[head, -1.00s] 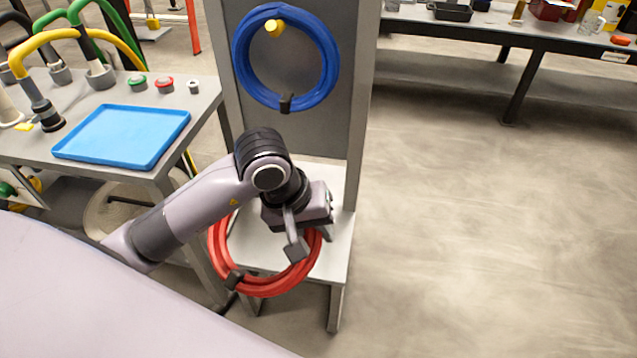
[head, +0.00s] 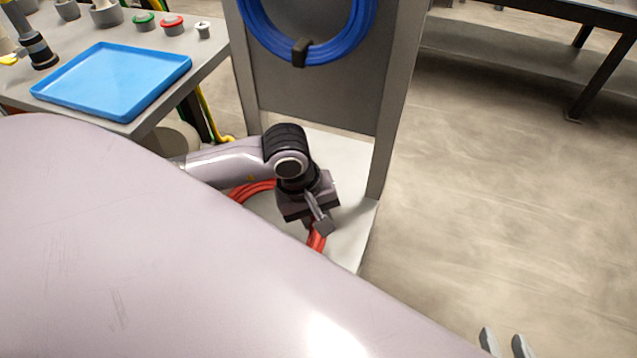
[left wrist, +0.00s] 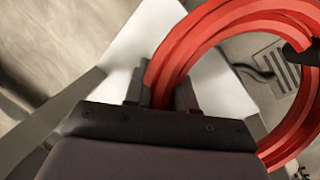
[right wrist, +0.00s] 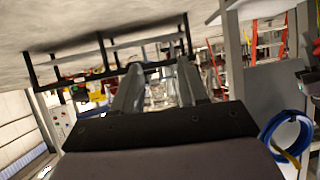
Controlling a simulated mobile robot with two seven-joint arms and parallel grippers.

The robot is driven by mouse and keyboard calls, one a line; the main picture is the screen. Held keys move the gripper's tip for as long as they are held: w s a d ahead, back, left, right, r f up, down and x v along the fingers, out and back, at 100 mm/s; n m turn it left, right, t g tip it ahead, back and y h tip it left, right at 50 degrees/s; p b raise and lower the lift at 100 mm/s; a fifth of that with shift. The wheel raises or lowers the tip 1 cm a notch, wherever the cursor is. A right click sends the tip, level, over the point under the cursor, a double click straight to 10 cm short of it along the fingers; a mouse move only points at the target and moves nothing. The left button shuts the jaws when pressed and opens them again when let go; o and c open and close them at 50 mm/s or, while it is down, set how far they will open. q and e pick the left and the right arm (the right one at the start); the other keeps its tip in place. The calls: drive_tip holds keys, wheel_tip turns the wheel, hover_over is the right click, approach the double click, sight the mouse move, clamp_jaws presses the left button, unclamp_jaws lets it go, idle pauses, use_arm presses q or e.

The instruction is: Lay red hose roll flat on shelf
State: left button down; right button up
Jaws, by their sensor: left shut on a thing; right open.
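The red hose roll (head: 255,187) is at the light lower shelf (head: 352,222) of the stand, partly hidden by my left arm and my pale body. My left gripper (head: 318,222) points down over the shelf and is shut on the roll's side. In the left wrist view the hose (left wrist: 200,42) passes between the fingers (left wrist: 160,90), and much of the loop reaches past the shelf edge over the floor. I cannot tell whether the roll touches the shelf. My right gripper (head: 505,343) is open and empty at the lower right, away from the stand.
A blue hose roll (head: 340,50) hangs on the stand's grey upright panel (head: 310,100) above the shelf. A table with a blue tray (head: 110,82) stands at the left. A dark bench (head: 500,45) is at the back right. The floor right of the stand is clear.

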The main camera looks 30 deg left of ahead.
use_arm(q)
drive_tip(key=w+a+f+b, duration=0.1)
drive_tip(key=w+b, duration=0.1)
drive_tip(key=w, duration=0.1)
drive_tip(key=w+f+b, duration=0.2)
drive_tip(key=w, duration=0.2)
drive_tip(key=w+a+f+b, duration=0.1)
drive_tip(key=w+f+b, duration=0.1)
drive_tip(key=w+b, duration=0.1)
drive_tip(key=shift+w+a+f, duration=0.15)
drive_tip(key=shift+w+a, duration=0.05)
drive_tip(key=shift+a, duration=0.1)
drive_tip(key=shift+f+b, duration=0.45)
drive_tip(key=shift+f, duration=0.15)
use_arm(e)
drive_tip(key=shift+w+a+f+m+t+y, duration=0.15)
drive_tip(key=shift+w+a+f+y, duration=0.15)
drive_tip(key=shift+a+y, duration=0.4)
drive_tip(key=shift+w+a+f+m+t+y, duration=0.1)
drive_tip(key=shift+w+a+f+m+y, duration=0.2)
drive_tip(key=shift+a, duration=0.6)
drive_tip(key=shift+w+a+f+m+t+y, duration=0.1)
drive_tip(key=shift+w+a+f+y, duration=0.15)
drive_tip(key=shift+a+y, duration=0.45)
drive_tip(key=shift+a, duration=0.1)
use_arm(q)
drive_tip(key=c, duration=0.9)
unclamp_jaws()
drive_tip(key=shift+o, duration=0.2)
drive_tip(key=shift+s, duration=0.1)
